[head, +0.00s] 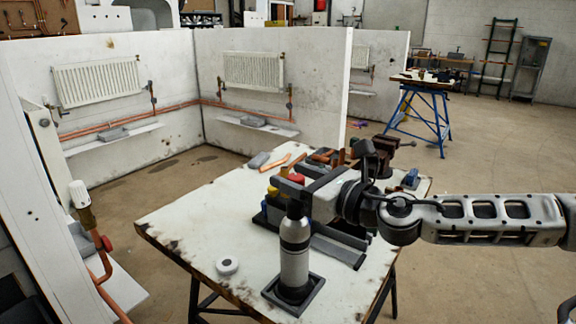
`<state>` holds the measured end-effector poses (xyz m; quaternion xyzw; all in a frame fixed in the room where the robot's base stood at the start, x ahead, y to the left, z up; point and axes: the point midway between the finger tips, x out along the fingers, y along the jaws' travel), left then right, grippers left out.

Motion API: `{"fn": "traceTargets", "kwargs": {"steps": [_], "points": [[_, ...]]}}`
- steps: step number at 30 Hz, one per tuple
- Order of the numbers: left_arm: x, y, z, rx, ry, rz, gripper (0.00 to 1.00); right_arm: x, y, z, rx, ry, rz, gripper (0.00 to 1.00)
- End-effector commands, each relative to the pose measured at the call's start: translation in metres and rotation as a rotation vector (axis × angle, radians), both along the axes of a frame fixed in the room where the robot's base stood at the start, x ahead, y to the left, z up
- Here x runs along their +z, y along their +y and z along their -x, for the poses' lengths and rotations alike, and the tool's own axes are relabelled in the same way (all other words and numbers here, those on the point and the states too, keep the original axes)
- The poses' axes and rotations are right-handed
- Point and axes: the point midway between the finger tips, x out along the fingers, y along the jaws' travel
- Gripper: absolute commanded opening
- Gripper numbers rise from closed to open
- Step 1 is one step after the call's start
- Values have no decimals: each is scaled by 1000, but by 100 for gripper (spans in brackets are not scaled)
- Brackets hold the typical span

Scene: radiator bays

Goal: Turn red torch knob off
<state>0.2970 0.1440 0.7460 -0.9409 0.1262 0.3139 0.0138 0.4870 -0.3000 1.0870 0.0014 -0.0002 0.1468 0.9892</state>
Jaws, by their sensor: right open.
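The torch is a silver cylinder (294,250) with a dark neck, standing upright in a dark square base at the table's front. A small red knob (297,178) shows just above the torch's neck, between the dark fingers of my right gripper. My right gripper (284,178) reaches in from the right over the torch top, jaws open, one finger on each side of the red knob. Whether a finger touches the knob I cannot tell. The gripper hides part of the torch head. My left gripper is not in view.
The white worktable (185,220) also holds a tool caddy (272,208), a white tape roll (227,265), copper pieces (276,163) and a dark vise (382,158). A white valve (80,194) on copper pipe stands at the left.

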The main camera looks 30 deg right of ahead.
Motion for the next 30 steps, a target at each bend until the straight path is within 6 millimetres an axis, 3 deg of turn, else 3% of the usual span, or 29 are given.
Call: {"fn": "traceTargets", "kwargs": {"steps": [6, 17, 22, 30], "points": [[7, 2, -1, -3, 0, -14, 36, 2, 7, -12, 7, -1, -1, 51], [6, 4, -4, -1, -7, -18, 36, -1, 9, -14, 10, 1, 2, 51], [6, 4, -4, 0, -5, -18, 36, -1, 9, -14, 10, 0, 3, 6], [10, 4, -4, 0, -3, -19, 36, 1, 9, -14, -3, 0, 2, 6]]}}
